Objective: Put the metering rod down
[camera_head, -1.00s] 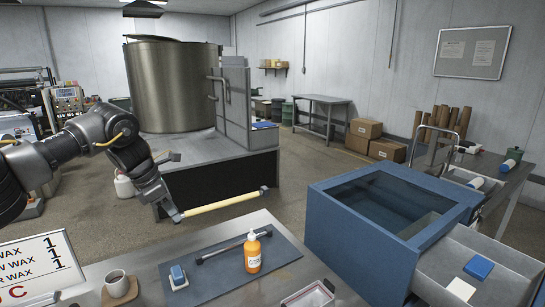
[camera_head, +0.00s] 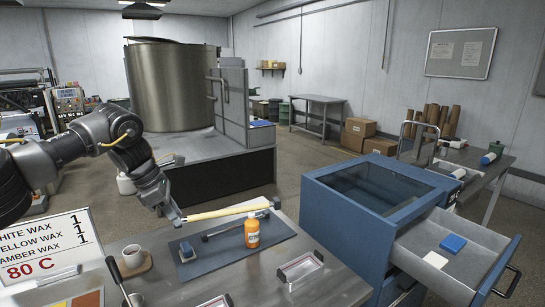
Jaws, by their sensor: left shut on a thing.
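The metering rod (camera_head: 228,211), a long bar with a pale yellow shaft and dark ends, is in my left gripper (camera_head: 178,219). The gripper is shut on its left end. The rod is nearly level in the picture, over the back edge of the blue-grey mat (camera_head: 220,258); I cannot tell its exact height. A second, dark rod (camera_head: 222,232) lies slantwise on the mat. My right gripper is not in view.
A cup (camera_head: 133,256) is to the left, a metal tray (camera_head: 300,269) to the right. A blue cabinet (camera_head: 350,225) with an open drawer (camera_head: 485,257) stands further right.

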